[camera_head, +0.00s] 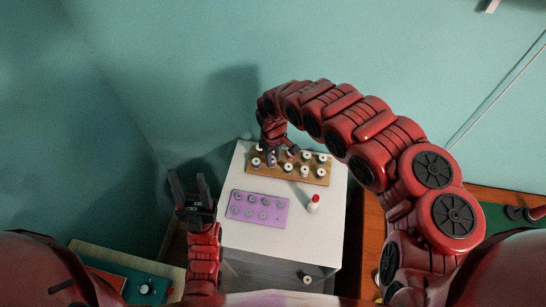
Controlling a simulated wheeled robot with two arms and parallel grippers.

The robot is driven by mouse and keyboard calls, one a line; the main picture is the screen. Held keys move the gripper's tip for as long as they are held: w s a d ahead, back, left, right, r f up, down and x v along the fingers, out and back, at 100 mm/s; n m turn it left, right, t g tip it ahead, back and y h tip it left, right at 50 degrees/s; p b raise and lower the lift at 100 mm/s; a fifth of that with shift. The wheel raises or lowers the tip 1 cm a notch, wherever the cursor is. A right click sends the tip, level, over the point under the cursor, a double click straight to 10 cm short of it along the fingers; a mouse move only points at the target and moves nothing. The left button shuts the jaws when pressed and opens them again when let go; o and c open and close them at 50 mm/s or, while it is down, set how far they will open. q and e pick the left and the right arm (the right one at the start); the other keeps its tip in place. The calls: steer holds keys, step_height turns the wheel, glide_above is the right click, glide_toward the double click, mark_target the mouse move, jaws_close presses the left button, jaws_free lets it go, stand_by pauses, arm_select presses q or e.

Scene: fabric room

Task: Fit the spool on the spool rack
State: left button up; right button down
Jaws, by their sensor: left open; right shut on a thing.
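The wooden spool rack (322,179) lies on the white cabinet top toward its back edge, with several mostly white spools standing on it. My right gripper (273,152) reaches down over the rack's left part and is shut on a small spool (272,161) with a purplish middle. The gripper partly hides this spool, and I cannot tell whether it is seated on a peg. My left gripper (189,186) is open and empty, pointing up to the left of the cabinet, away from the rack.
A purple tray (258,221) with several small grey round pieces lies in front of the rack. A red and white bottle (313,204) stands right of it. The white cabinet (325,232) has free room at its front. A wooden table (372,232) is to the right.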

steer(key=shift+f+b, duration=1.2)
steer(key=shift+f, duration=0.25)
stand_by(0.3)
steer(key=c, duration=0.5)
jaws_free()
steer(key=shift+r, duration=0.1)
step_height(320, 180, up, 8)
steer(key=shift+w+d+r, duration=0.1)
steer(key=shift+w+r, duration=0.05)
steer(key=shift+r, duration=0.05)
step_height(320, 180, up, 9)
steer(key=p, duration=0.6)
